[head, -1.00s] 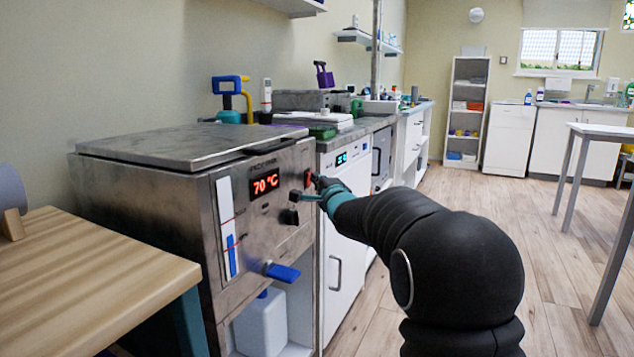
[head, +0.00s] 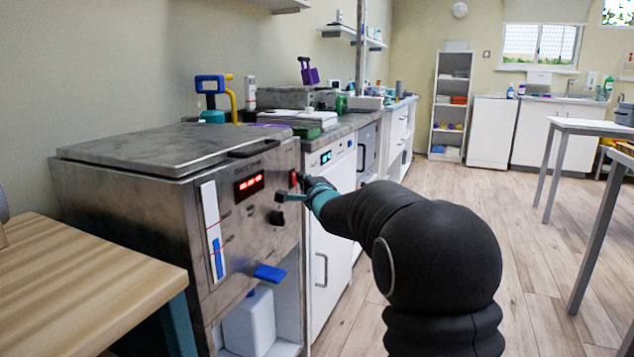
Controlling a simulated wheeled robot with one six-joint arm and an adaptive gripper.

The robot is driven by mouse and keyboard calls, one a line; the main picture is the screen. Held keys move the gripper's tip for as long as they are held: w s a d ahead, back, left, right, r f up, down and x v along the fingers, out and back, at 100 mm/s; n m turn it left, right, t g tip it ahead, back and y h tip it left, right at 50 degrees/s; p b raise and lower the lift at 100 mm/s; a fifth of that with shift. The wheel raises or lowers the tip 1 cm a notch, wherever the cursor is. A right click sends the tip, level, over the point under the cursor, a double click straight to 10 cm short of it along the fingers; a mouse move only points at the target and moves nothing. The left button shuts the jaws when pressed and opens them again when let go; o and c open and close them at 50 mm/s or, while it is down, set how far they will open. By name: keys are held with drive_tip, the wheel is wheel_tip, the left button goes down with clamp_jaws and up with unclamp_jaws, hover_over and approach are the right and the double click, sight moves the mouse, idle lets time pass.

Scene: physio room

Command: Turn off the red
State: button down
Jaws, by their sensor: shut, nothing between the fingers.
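A steel heating unit (head: 125,200) with a flat lid stands at the left. Its front has a display (head: 249,185) with short red marks, no readable number. A red switch (head: 293,179) sits at the right of the panel, with a black knob (head: 277,218) below and to its left. My gripper (head: 298,190) is shut and empty, right at the panel by the red switch. Its tip partly overlaps the switch, so I cannot tell whether they touch or which way the switch is tipped.
A wooden table (head: 70,285) stands at the front left. A blue lever (head: 269,273) sticks out low on the unit, above a white canister (head: 250,325). A white-fronted appliance (head: 331,235) stands right beside the unit. The wooden floor (head: 440,200) to the right is open.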

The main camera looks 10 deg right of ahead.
drive_tip(key=s+d+r+p, duration=0.1)
drive_tip(key=s+d, duration=0.3)
drive_tip(key=s, duration=0.7)
drive_tip(key=shift+s+d+r, duration=0.15)
drive_tip(key=shift+s+r, duration=0.05)
drive_tip(key=shift+s, duration=0.1)
